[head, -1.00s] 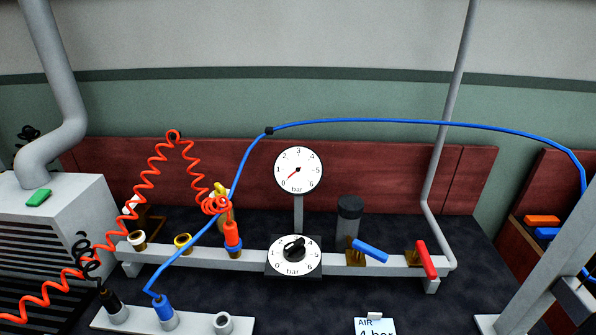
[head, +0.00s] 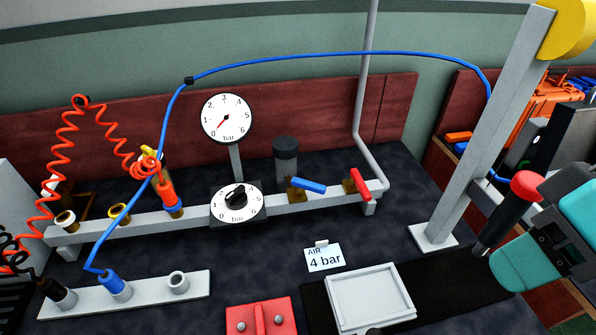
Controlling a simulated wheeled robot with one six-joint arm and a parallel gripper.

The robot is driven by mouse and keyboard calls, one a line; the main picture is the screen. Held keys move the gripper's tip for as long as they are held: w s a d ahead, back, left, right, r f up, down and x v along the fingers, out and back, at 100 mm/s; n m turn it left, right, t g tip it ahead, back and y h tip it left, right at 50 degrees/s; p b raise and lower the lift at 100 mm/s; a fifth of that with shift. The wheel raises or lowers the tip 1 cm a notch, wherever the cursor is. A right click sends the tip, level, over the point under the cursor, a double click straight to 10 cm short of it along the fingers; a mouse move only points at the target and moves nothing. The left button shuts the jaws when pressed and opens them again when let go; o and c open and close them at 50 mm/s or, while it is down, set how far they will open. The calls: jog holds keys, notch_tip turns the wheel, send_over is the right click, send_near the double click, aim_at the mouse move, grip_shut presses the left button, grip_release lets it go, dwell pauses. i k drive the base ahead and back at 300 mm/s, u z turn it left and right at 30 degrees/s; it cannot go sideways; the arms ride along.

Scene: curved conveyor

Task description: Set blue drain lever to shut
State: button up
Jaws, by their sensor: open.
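The blue lever (head: 308,187) sits on a brass valve on the pale horizontal rail (head: 280,199), right of the black-knobbed dial. It slants down to the right, at an angle to the rail. The red lever (head: 361,184) near the rail's right end points more across the rail. Nothing touches the blue lever. A teal and dark grey body (head: 530,264) at the right edge is close to the camera; I cannot tell whether it is part of my arm.
A gauge (head: 228,119) stands behind the regulator dial (head: 236,203). A blue hose (head: 300,62) arches above the bench to the right. A grey post (head: 485,130) rises at right. An "AIR 4 bar" card (head: 324,257), a pale tray (head: 332,302) and a red block (head: 262,308) lie in front.

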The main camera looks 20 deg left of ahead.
aim_at(297, 184)
jog(key=z, duration=1.45)
jog(key=k, duration=1.1)
jog(key=u, duration=1.6)
jog(key=i, duration=0.5)
